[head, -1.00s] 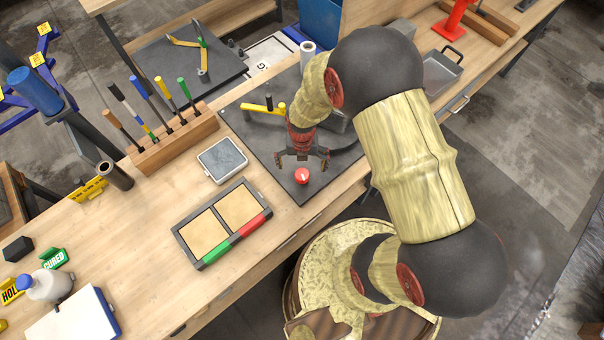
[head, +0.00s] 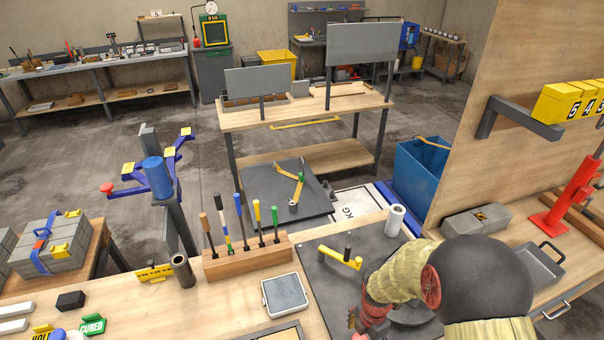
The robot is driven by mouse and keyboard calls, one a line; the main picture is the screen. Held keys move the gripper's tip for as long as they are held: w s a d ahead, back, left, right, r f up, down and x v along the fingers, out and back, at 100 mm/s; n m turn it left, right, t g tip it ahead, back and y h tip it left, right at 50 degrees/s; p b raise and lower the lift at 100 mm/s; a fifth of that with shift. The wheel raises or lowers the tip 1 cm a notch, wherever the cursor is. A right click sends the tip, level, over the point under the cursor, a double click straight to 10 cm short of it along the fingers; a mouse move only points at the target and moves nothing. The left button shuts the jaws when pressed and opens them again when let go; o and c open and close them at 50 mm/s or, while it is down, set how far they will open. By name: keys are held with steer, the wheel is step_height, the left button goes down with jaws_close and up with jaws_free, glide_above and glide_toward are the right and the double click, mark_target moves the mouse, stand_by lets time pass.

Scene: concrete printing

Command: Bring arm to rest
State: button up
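My arm shows at the lower right of the head view, bent over the dark mat (head: 318,262) on the wooden bench. My gripper (head: 358,328) is at the bottom edge of the view, low over the mat and mostly cut off by the frame. Its fingertips are hidden, so its opening does not show. A yellow-handled tool (head: 340,257) with a black knob lies on the mat, left of my forearm and apart from it.
A tool rack (head: 248,258) with several upright handles stands left of the mat. A grey-topped tray (head: 285,295) lies in front of it. A white roll (head: 395,220) stands at the mat's back edge. A red stand (head: 573,195) and metal pan (head: 540,262) are at right.

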steer(key=s+r+m+t+b, duration=0.3)
steer(key=s+r+m+b, duration=0.2)
steer(key=r+m, duration=0.6)
steer(key=s+r+m+t+b, duration=0.3)
steer(key=s+r+m+b, duration=0.2)
steer(key=r+m+b, duration=0.4)
step_height(320, 180, up, 7)
steer(key=m, duration=0.3)
steer(key=shift+t+b, duration=0.35)
steer(key=shift+t, duration=0.05)
steer(key=shift+w+f, duration=0.1)
